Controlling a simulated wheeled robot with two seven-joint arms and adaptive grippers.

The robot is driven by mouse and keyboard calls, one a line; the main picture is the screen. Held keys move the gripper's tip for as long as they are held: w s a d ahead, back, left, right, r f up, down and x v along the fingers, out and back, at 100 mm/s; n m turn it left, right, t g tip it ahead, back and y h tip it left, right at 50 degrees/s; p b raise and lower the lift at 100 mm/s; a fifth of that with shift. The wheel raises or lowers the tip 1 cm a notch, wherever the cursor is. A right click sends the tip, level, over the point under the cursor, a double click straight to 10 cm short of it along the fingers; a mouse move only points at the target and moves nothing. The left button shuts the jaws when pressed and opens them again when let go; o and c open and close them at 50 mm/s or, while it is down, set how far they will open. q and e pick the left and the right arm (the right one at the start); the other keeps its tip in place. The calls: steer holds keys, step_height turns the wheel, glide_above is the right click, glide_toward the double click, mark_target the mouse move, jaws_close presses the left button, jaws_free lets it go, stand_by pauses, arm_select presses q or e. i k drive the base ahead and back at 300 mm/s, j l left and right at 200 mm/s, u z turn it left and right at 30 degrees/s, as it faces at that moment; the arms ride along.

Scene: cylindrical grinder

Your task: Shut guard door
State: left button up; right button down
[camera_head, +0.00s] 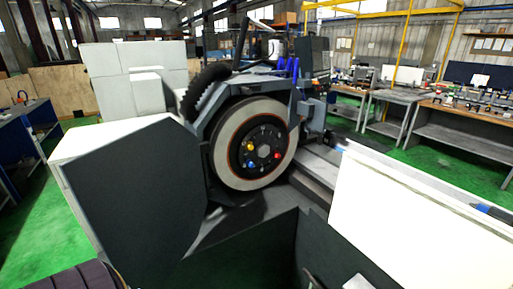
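The guard door appears to be the large dark grey panel (140,200) to the left of the grinding wheel. It stands swung open, away from the wheel guard (210,120). The pale grinding wheel (226,156) is fully exposed, with a dark hub (264,151) carrying red, yellow and blue parts. The hinge between door and guard is not clear to me. I make out neither of my grippers in this view, and nothing is seen touching the door.
A white machine panel (400,215) fills the right foreground. Dark walls (245,255) stand at the bottom middle. Grey-white machine housing (140,75) rises behind the door. Workbenches (455,118) stand at the back right, and a blue bench (25,140) at the left. Green floor (345,120) lies between them.

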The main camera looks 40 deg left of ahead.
mark_target(141, 193)
steer(key=k+u, duration=0.1)
steer(key=u, duration=1.15)
steer(key=j+z, duration=0.2)
steer(key=j, duration=0.35)
steer(key=j+z, duration=0.2)
steer(key=j, duration=0.4)
steer(key=j+z, duration=0.2)
steer(key=j, duration=0.4)
steer(key=k+j+z, duration=0.2)
steer(key=j, duration=0.35)
steer(key=j+z, duration=0.2)
steer(key=j, duration=0.35)
steer(key=k+u, duration=0.15)
steer(key=i+l, duration=0.05)
